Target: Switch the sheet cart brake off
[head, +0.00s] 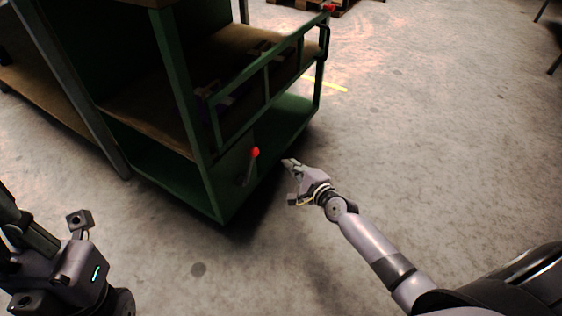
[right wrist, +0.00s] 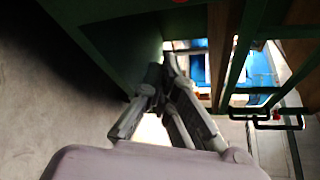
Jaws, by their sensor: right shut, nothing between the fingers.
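The sheet cart (head: 222,203) is a green metal frame with brown shelf boards. A brake lever (head: 246,172) with a red knob (head: 255,152) sits low at its near end, knob up, leaning slightly right in the head view. My right gripper (head: 287,162) is shut and empty, a little right of the knob in the picture; I see no contact. In the right wrist view its fingers (right wrist: 168,72) meet beside a dark green panel (right wrist: 120,45); the lever cannot be made out there. Part of my left arm (head: 60,272) is at lower left, its fingers unclear.
A green rail (head: 262,85) runs along the cart's side above the lower deck. A red-ended handle (head: 329,8) is at its far corner. Dark items lie behind the rail. The concrete floor (head: 430,150) to the right is clear. A pallet (head: 325,5) is at the back.

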